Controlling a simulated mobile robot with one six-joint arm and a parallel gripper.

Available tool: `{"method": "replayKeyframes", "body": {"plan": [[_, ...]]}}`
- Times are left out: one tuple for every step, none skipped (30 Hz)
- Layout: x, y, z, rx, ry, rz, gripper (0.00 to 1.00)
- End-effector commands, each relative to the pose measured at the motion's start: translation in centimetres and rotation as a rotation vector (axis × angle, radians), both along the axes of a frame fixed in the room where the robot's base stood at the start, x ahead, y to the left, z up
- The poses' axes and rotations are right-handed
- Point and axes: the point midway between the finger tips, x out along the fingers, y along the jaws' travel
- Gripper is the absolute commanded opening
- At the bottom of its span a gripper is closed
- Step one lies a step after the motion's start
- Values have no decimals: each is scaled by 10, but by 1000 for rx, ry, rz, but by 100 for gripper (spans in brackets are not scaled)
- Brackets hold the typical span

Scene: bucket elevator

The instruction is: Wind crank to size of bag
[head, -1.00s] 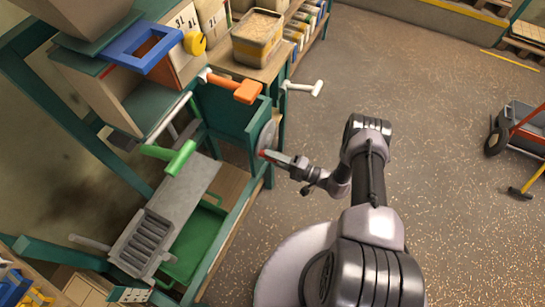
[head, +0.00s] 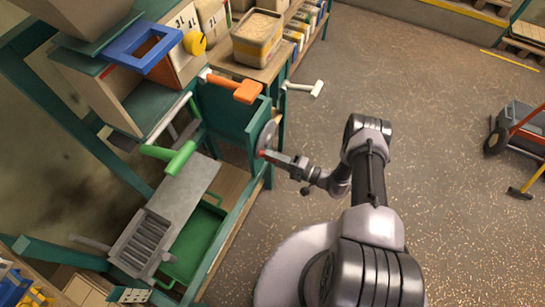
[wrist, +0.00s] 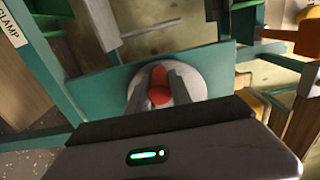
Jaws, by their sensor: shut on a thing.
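A grey crank disc (head: 266,137) with a red knob (head: 262,153) is mounted on the outer side of a teal panel. My gripper (head: 268,154) reaches it from the right and is shut on the red knob. In the wrist view the two fingers (wrist: 158,92) close around the red knob (wrist: 158,76), with the pale disc (wrist: 198,84) behind it. A yellow dial (head: 194,42) sits by a white panel with small letters (head: 180,22), too small to read surely. I cannot pick out the bag clearly.
An orange handle (head: 240,88) and a white handle (head: 305,87) stick out above the disc. A green handle (head: 180,157), a grey chute (head: 185,205) and a green tray (head: 195,240) lie left. A cart (head: 520,125) stands far right. The floor between is clear.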

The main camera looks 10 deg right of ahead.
Motion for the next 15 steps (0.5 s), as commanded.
{"method": "replayKeyframes", "body": {"plan": [[0,0,4,26,34,0,0],[1,-1,6,48,65,0,0],[1,-1,9,79,107,0,0],[1,-1,11,101,136,0,0],[2,-1,13,119,160,0,0],[2,-1,15,136,183,0,0],[2,-2,16,143,193,0,0],[2,-2,16,148,199,-1,0],[2,-2,16,150,201,-1,0],[2,-2,16,149,201,-1,0],[2,-2,16,149,201,-1,0],[2,-2,16,149,200,-1,0],[2,-2,16,149,200,-1,0],[3,-2,17,152,205,-1,0],[3,-2,18,168,226,-1,0]]}}
